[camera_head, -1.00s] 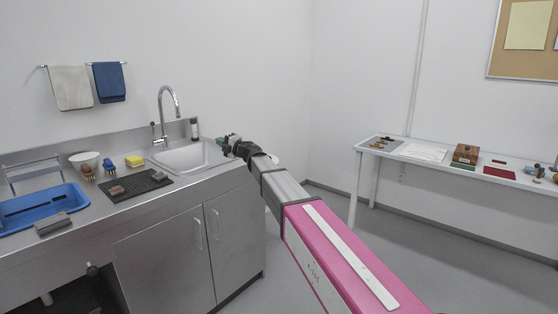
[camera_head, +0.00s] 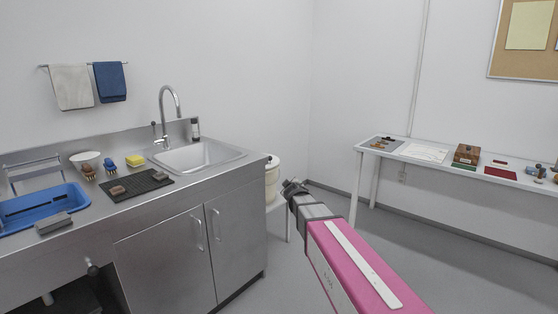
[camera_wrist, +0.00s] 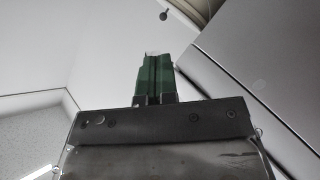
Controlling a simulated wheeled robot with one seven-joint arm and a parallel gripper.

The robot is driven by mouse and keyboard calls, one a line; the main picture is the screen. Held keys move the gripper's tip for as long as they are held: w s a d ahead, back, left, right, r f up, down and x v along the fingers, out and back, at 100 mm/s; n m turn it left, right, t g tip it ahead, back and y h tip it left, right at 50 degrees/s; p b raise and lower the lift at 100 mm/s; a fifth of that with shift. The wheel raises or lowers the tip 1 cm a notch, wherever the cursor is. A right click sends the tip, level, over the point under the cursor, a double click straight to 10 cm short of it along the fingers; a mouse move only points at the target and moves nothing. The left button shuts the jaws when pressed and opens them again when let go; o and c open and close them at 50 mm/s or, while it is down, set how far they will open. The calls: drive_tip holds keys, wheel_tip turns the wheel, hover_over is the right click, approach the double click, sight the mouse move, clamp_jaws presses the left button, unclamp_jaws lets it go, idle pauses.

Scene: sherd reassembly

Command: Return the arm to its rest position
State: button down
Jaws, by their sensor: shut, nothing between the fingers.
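My gripper (camera_wrist: 153,75) shows in the wrist view with its green fingers together and nothing between them. In the head view my pink and grey arm reaches from the lower right toward the middle. Its dark wrist end (camera_head: 292,188) is right of the steel sink counter, over the floor and in front of a white bucket. The fingers cannot be made out in the head view.
The steel counter (camera_head: 140,216) holds a sink (camera_head: 198,156), a black mat (camera_head: 135,187), a blue tub (camera_head: 40,208) and a yellow sponge (camera_head: 134,160). A white bucket (camera_head: 271,172) stands beyond its right end. A white table (camera_head: 450,168) with several items stands right. Floor between is open.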

drive_tip(key=s+d+f+m+g+h, duration=0.1)
drive_tip(key=s+d+f+m+g, duration=0.25)
drive_tip(key=s+d+f, duration=0.35)
drive_tip(key=s+d+f+m+g+h, duration=0.1)
drive_tip(key=s+d+f+m+g, duration=0.25)
drive_tip(key=s+f, duration=0.4)
drive_tip(key=s+d+f+m+g+y, duration=0.1)
drive_tip(key=s+f+g, duration=0.1)
drive_tip(key=s, duration=0.7)
drive_tip(key=s+d+f+m+g, duration=0.1)
drive_tip(key=s+d+f+g, duration=0.1)
drive_tip(key=s+g, duration=0.3)
drive_tip(key=s, duration=0.4)
drive_tip(key=shift+s+f+m+y, duration=0.15)
drive_tip(key=shift+f+m+y, duration=0.25)
